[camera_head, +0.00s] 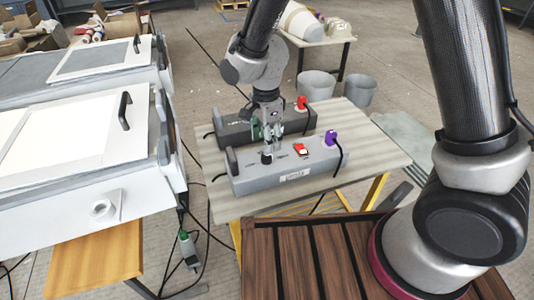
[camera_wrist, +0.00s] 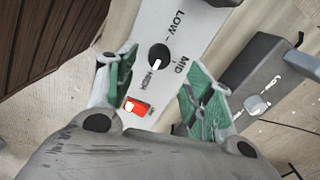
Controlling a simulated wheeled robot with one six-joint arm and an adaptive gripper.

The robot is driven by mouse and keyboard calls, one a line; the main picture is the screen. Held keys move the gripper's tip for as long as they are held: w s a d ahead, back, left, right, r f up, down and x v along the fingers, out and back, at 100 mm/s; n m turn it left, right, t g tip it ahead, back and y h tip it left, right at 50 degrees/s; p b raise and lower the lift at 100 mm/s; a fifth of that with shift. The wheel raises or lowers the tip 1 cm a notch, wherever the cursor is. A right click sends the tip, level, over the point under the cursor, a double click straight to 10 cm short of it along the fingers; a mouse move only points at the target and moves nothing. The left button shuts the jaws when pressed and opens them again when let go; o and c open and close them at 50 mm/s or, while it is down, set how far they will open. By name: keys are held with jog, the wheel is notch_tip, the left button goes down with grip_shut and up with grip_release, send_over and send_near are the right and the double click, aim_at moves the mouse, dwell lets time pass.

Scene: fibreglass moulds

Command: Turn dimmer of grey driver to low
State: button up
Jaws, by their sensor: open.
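The grey driver (camera_head: 250,178) lies on the table, the nearer of two drivers. Its round black dimmer knob (camera_head: 266,158) is on top; in the wrist view the knob (camera_wrist: 160,53) sits among LOW, MID and HIGH labels. The knob's white mark seems to point toward HIGH. My gripper (camera_head: 266,142) points down over the driver near the knob. In the wrist view my gripper (camera_wrist: 165,88) is open, its green-padded fingers apart with nothing between them. The knob shows beyond the fingertips, apparently not touched. A red switch (camera_wrist: 139,107) shows between the fingers.
A dark driver (camera_head: 235,133) with a red plug (camera_head: 302,103) lies just behind. A purple plug (camera_head: 331,138) with a black cable stands at the grey driver's right end. White moulds (camera_head: 60,150) are on the left. The table's right part (camera_head: 380,150) is clear.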

aim_at(266, 158)
notch_tip(266, 158, down, 6)
jog(key=shift+f, duration=0.1)
jog(key=c, duration=1)
